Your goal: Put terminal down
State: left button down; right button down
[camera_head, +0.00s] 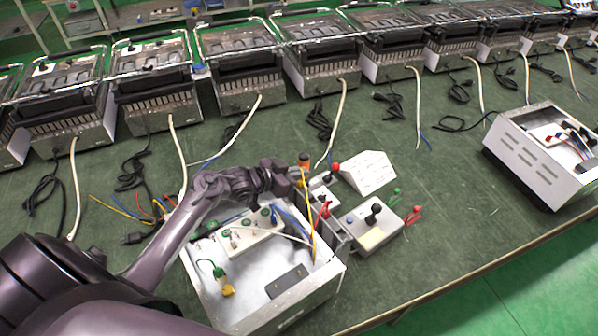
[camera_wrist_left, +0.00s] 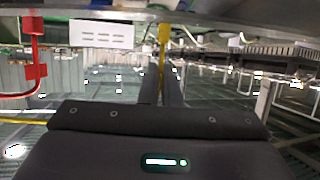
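My left gripper (camera_head: 296,172) reaches over the right back edge of the open white metal box (camera_head: 207,279). Its fingers are close together around a yellow terminal (camera_wrist_left: 164,36), which stands upright between the fingertips in the left wrist view. In the head view a yellow wire (camera_head: 312,222) hangs from the gripper into the box. Just right of the gripper is a grey tester (camera_head: 374,236) with a black knob. A red clip (camera_head: 325,209) is close by; it also shows in the left wrist view (camera_wrist_left: 36,72). My right gripper is not seen.
A white sloped block (camera_head: 367,172) stands behind the tester. Red and green clips (camera_head: 412,214) lie to its right. Several heaters (camera_head: 238,65) line the back of the green table with cords in front. Another white box (camera_head: 540,150) is at right; between is clear table.

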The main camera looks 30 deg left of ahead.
pick_arm(q)
jog(key=c, duration=1.6)
grip_release()
jog(key=shift+f, duration=0.1)
jog(key=shift+c, duration=0.2)
jog(key=shift+s+r, duration=0.1)
jog(key=shift+r, duration=0.15)
jog(key=v, duration=1.1)
jog(key=shift+s+a+b, duration=0.2)
jog(key=shift+s+b, duration=0.2)
jog(key=shift+r, duration=0.1)
